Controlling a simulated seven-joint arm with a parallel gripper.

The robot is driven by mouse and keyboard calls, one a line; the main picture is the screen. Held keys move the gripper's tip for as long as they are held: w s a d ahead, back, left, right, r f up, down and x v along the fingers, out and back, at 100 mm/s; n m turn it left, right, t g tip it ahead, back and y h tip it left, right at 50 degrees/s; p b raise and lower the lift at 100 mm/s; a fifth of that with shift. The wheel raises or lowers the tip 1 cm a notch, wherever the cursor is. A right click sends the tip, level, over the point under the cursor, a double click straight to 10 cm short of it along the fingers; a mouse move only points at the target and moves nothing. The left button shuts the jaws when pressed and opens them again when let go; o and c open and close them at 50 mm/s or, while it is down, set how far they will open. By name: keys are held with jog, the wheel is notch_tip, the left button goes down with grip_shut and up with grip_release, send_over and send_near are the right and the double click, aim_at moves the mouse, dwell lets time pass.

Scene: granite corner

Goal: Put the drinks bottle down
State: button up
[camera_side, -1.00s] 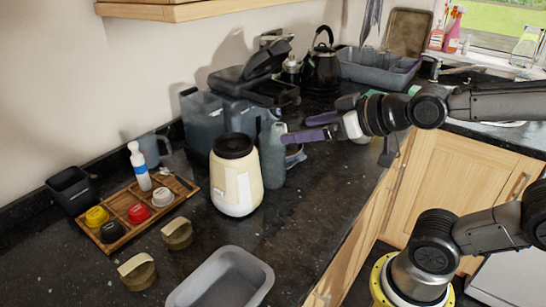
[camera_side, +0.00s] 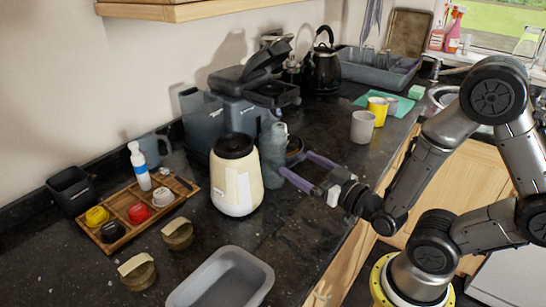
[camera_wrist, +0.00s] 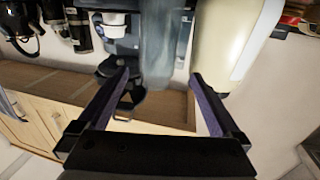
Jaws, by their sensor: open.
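The drinks bottle, taken to be the grey-blue bottle (camera_side: 272,158), stands upright on the dark worktop, just right of a cream canister with a black lid (camera_side: 236,178). In the wrist view the bottle (camera_wrist: 157,42) appears ahead, between the lines of my fingers, with its outline blurred. My gripper (camera_side: 296,165) is open, to the right of the bottle, its purple-lined fingers pointing towards it. In the wrist view my gripper (camera_wrist: 160,75) has nothing between its fingers, and the bottle looks beyond the tips. The side view does not clearly show the gap to the bottle.
A coffee machine (camera_side: 262,85) stands behind the bottle. A grey mug (camera_side: 362,127) and a yellow mug (camera_side: 378,110) stand back right. A wooden tray (camera_side: 122,202) and grey tub (camera_side: 222,280) lie left and front.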

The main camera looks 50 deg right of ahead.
aim_at(265, 144)
jog(key=w+d, duration=0.1)
jog(key=w, duration=0.3)
jog(key=w+d, duration=0.1)
jog(key=w, duration=0.4)
jog(key=w+d, duration=0.1)
jog(key=w, duration=0.3)
jog(key=shift+w+f, duration=0.15)
jog(key=shift+f, duration=0.2)
jog(key=c, duration=1.3)
jog(key=shift+r, duration=0.15)
